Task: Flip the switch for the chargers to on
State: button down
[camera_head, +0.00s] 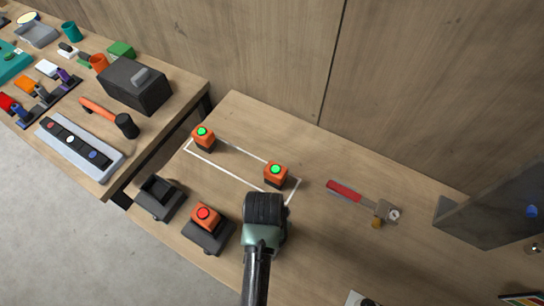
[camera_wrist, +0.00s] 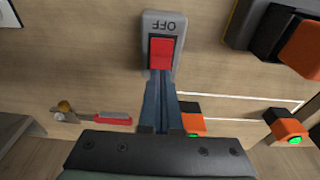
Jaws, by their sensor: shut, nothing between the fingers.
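In the wrist view, a grey switch plate (camera_wrist: 176,24) marked OFF, upside down in this view, carries a red rocker (camera_wrist: 161,53). My gripper (camera_wrist: 160,76) is shut and empty, its fingertips at the near end of the rocker; I cannot tell whether they touch. In the head view my gripper (camera_head: 265,205) points down over the table, and the switch is hidden. To its left is a black charger (camera_head: 207,241) holding an orange battery (camera_head: 206,217) with a red light. Beside it is another black charger (camera_head: 159,198), empty.
Two orange batteries with green lights (camera_head: 203,138) (camera_head: 275,175) stand at a white outlined rectangle. A red-handled tool (camera_head: 344,191) lies to the right, near a grey upright panel (camera_head: 490,212). A cluttered second table (camera_head: 180,95) stands at the left.

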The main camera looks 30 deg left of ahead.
jog(key=shift+w+f+b, duration=0.15)
jog(key=shift+f+b, duration=0.6)
jog(key=shift+f, duration=0.3)
dwell(0.6)
notch_tip(320, 180, up, 7)
jog(key=s+p, duration=0.1)
jog(key=p, duration=0.7)
dwell(0.3)
jog(key=shift+s, duration=0.1)
dwell(0.4)
